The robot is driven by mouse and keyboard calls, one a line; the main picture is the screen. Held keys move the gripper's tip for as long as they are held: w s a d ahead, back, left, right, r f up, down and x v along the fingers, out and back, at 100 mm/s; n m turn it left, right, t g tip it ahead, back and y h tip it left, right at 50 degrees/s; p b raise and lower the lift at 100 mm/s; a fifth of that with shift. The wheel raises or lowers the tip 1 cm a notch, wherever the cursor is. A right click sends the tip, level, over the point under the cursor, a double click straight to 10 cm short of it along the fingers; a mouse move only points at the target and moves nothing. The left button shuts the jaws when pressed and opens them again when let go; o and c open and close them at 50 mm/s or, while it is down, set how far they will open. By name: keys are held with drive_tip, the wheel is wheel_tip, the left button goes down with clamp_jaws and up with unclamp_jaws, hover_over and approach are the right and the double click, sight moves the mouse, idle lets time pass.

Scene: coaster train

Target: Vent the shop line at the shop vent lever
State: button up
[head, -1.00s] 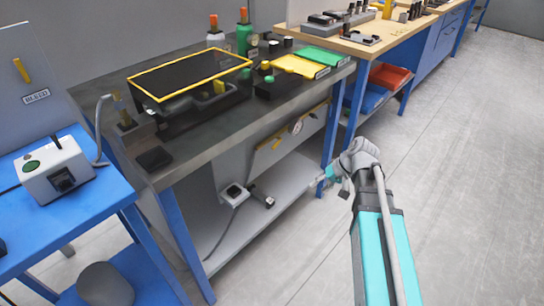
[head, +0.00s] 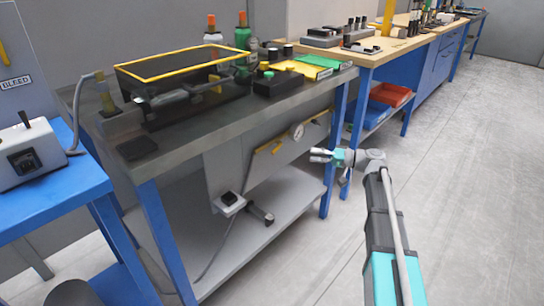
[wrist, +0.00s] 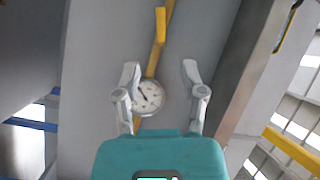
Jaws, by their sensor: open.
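A yellow lever (wrist: 158,38) shows in the wrist view on a grey panel, just above a round white pressure gauge (wrist: 148,96). It lies close along a yellow pipe or strip behind it. In the head view the same gauge (head: 297,130) and yellow strip (head: 268,149) are on the panel under the dark bench. No label naming this lever is readable. My gripper (wrist: 158,70) is open, its fingers on either side of the lever's lower end and the gauge in the picture, with nothing held. In the head view my gripper (head: 318,154) is right of the panel; contact cannot be told.
The dark bench (head: 190,135) overhangs the panel, with a grey lower shelf (head: 285,205) below. A blue bench leg (head: 336,150) stands close to my gripper. A board marked BLEED (head: 20,65) is at far left. The floor at right (head: 470,170) is clear.

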sight(274, 150)
drive_tip(key=shift+a, duration=0.1)
idle(0.3)
drive_tip(key=shift+w+a, duration=0.3)
drive_tip(key=shift+a, duration=1.95)
drive_tip(key=shift+w+a, duration=0.3)
drive_tip(key=shift+a, duration=1.95)
drive_tip(key=shift+w+a, duration=0.3)
drive_tip(key=shift+a, duration=1.95)
clamp_jaws()
drive_tip(key=shift+a, duration=0.3)
drive_tip(key=shift+d, duration=0.25)
